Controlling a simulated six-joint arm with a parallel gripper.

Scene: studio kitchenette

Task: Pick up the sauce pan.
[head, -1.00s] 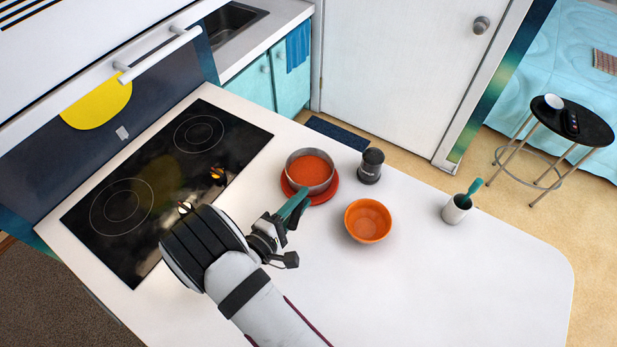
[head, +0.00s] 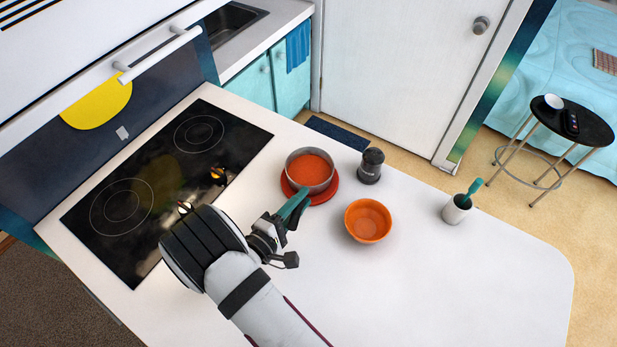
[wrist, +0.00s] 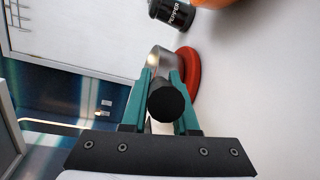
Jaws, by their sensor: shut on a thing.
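The sauce pan (head: 329,184) is a metal pan with orange-red contents. It sits over a round red mat (head: 325,200) on the white counter; whether it touches the mat I cannot tell. My gripper (head: 298,208) is at the pan's near side, with its teal fingers shut on the handle. In the wrist view, my gripper (wrist: 160,90) has one finger on each side of the dark handle, whose round end faces the camera. The pan's metal side (wrist: 158,61) shows just beyond, with the red mat (wrist: 191,72) beside it. The handle is mostly hidden in the head view.
A pepper shaker (head: 370,167) stands close behind the pan to the right. An orange bowl (head: 367,222) is at right, near my gripper. A cup with a teal utensil (head: 456,208) stands farther right. The black cooktop (head: 150,190) is at left. The counter's front right is clear.

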